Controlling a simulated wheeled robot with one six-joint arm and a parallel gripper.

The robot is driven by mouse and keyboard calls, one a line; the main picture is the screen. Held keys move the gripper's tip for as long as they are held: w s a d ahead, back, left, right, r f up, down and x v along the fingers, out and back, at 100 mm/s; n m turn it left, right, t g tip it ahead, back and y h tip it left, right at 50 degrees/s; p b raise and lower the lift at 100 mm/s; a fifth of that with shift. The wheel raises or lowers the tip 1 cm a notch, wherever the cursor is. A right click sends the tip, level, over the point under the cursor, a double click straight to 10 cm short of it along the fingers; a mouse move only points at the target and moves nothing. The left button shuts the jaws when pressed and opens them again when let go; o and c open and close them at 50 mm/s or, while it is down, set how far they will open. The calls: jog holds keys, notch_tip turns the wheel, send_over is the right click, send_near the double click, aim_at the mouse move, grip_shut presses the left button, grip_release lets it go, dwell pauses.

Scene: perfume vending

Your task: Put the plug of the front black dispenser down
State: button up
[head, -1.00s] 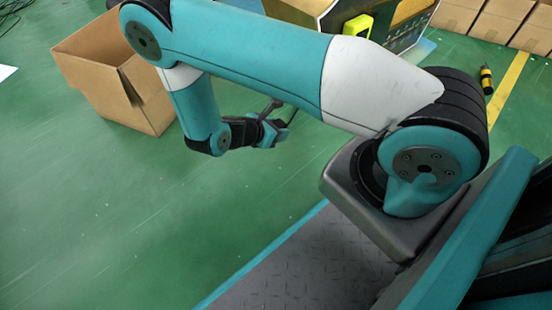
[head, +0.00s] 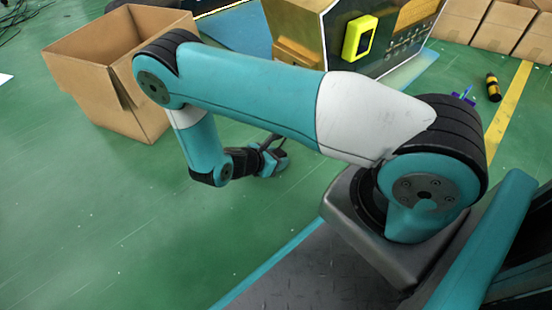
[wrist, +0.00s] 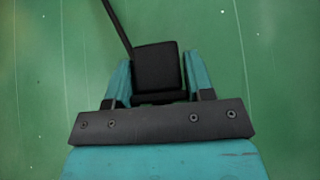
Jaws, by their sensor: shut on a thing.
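The plug (wrist: 157,68) is a black block between the two teal fingers of my gripper (wrist: 158,72) in the wrist view. The fingers are shut on its sides. A thin black cable runs from its top up to the left, out of the picture. In the head view my gripper (head: 276,160) hangs over the green floor; the plug is too small to make out there. In the wrist view only green floor shows behind the plug; its height above the floor cannot be told. I cannot make out the front black dispenser.
An open cardboard box (head: 110,100) stands on the floor at upper left. A cabinet with a yellow device (head: 359,38) stands at top centre. A black and yellow object (head: 493,87) lies beside a yellow floor line at right. Floor at left is clear.

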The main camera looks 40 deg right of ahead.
jog(key=shift+f, duration=0.1)
jog(key=shift+f, duration=0.5)
